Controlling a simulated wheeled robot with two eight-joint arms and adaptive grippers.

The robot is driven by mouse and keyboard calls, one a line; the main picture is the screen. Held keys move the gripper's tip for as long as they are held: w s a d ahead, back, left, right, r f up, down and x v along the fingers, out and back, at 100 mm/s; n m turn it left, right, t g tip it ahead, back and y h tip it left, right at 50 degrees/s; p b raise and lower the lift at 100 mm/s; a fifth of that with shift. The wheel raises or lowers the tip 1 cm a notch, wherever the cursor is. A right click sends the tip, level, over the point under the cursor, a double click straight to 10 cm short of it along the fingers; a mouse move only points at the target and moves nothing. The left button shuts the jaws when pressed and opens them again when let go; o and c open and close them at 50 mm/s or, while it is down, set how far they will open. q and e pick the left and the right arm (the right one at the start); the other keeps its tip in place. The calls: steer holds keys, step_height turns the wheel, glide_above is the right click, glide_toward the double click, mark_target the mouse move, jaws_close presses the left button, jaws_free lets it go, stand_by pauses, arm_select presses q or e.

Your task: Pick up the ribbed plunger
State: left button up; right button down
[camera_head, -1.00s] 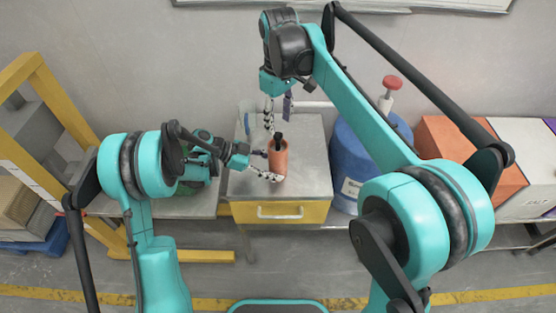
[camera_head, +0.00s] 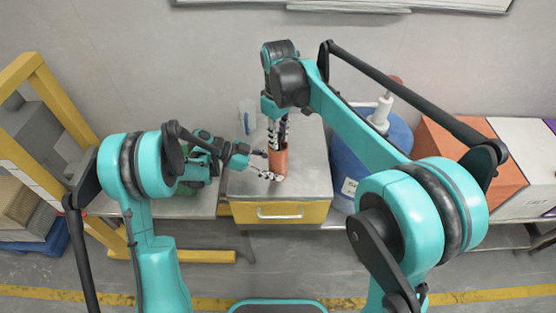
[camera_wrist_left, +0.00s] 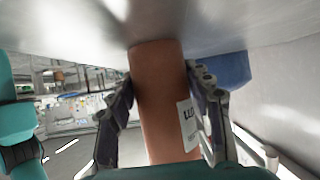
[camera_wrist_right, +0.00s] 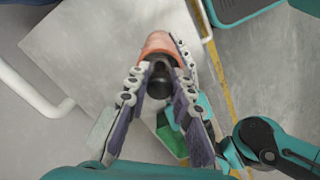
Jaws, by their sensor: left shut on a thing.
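An orange-brown cylindrical grinder body (camera_head: 278,163) with a white label stands upright on the metal cabinet top. It fills the middle of the left wrist view (camera_wrist_left: 160,110). My left gripper (camera_wrist_left: 160,78) is shut on it, one finger on each side. The black plunger (camera_wrist_right: 160,80) sticks out of the body's open end in the right wrist view; its ribs are too small to make out. My right gripper (camera_wrist_right: 161,66) points down from above, its open fingers on both sides of the plunger. In the head view these fingers (camera_head: 277,130) hide the plunger.
The grey cabinet top (camera_head: 310,170) has a yellow drawer (camera_head: 280,212) below. A clear container (camera_head: 247,118) stands behind left. A blue drum (camera_head: 365,150) with a white pump is at the right, beside orange and white boxes. The wall is close behind.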

stand_by(0.3)
step_height(320, 180, up, 18)
stand_by(0.4)
arm_select(q)
steer(key=o, duration=0.9)
